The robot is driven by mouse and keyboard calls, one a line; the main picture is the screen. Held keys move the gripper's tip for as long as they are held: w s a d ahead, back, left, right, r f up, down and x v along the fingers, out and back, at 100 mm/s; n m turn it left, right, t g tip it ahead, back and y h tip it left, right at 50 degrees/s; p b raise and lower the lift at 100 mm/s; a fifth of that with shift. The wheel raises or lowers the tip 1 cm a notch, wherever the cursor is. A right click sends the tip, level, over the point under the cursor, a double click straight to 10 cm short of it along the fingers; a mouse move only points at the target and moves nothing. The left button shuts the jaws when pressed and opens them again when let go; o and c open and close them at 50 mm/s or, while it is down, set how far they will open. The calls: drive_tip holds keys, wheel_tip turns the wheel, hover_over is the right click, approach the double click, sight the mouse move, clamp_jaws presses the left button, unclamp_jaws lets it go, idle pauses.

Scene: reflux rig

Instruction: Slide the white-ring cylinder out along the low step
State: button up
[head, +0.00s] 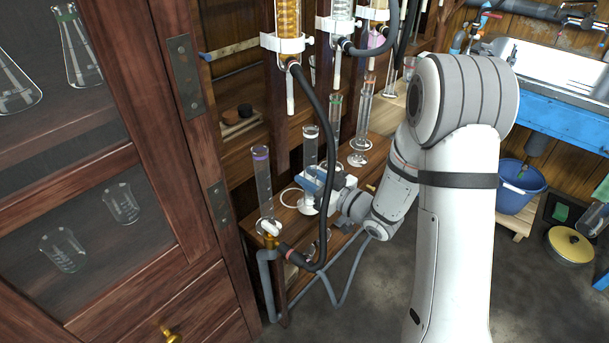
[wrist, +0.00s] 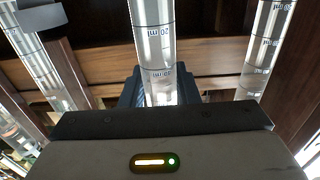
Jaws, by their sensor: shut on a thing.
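The white-ring cylinder (head: 311,148) is a clear graduated glass cylinder with a white band near its top. It stands upright on the low wooden step (head: 292,222), between a purple-ring cylinder and a green-ring cylinder. My gripper (head: 315,181) is shut around its lower part, just above the base. In the wrist view the held cylinder (wrist: 153,45) rises between the dark fingers (wrist: 152,88), with its 20 ml marks showing. The fingers and hand hide part of its lower end in the head view.
The purple-ring cylinder (head: 263,178) stands close at the left front. The green-ring cylinder (head: 334,118) and another clear cylinder (head: 362,125) stand behind. A black hose (head: 329,150) hangs in front of the step. A wooden cabinet (head: 150,200) borders the left.

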sight(315, 181)
drive_tip(key=shift+v, duration=1.65)
